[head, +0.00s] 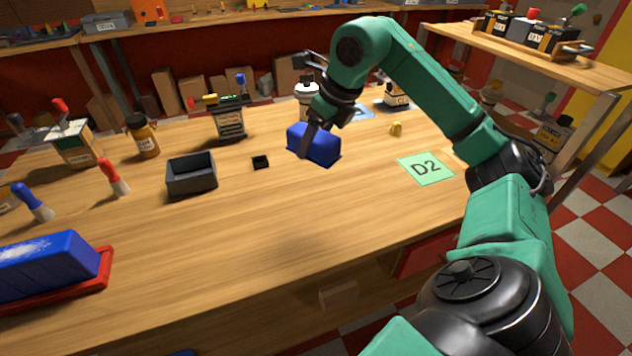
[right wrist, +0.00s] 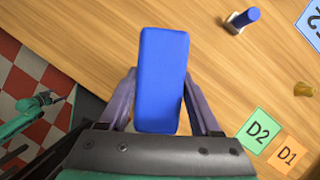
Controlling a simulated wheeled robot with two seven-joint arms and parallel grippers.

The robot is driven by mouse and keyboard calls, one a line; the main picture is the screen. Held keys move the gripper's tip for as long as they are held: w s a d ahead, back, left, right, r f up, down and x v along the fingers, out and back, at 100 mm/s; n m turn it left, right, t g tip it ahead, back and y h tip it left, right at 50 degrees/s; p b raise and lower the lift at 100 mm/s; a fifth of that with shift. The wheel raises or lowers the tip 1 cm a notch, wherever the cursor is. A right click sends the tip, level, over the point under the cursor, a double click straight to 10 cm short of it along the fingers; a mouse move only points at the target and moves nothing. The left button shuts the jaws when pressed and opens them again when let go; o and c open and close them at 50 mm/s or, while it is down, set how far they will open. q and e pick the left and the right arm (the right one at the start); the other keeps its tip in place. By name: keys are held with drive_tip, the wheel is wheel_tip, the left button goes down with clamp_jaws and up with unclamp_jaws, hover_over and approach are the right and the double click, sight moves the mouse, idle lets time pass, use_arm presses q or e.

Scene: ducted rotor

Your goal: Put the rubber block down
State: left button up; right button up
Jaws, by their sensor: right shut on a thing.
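The blue block (head: 315,146), which I take as the rubber block, is a plain rectangular bar with rounded edges. My right gripper (head: 312,130) comes down on it from above and is shut on it. In the right wrist view the block (right wrist: 162,75) sits between the two fingers of the right gripper (right wrist: 162,100), its long side pointing away from the palm. It appears to be held above the wooden table (head: 240,215); the exact gap beneath it is unclear.
A green D2 card (head: 425,168) lies right of the block. A dark open bin (head: 191,175) and a small black piece (head: 260,162) are to its left. A white bottle (head: 307,92) stands behind. A larger blue block (head: 45,265) rests on a red tray (head: 75,298). The front middle is clear.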

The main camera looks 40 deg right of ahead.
drive_tip(key=shift+d+r+m+h, duration=0.2)
drive_tip(key=shift+d+m+h, duration=0.1)
drive_tip(key=shift+m, duration=0.4)
drive_tip(key=b, duration=0.8)
hover_over(313, 208)
drive_tip(key=s, duration=0.2)
drive_tip(key=f, duration=1.5)
drive_tip(key=shift+w, duration=0.2)
drive_tip(key=shift+f+b, duration=0.5)
drive_tip(key=shift+f, duration=1.85)
drive_tip(key=o, duration=0.9)
drive_tip(key=shift+f, duration=0.1)
drive_tip(key=o, duration=0.4)
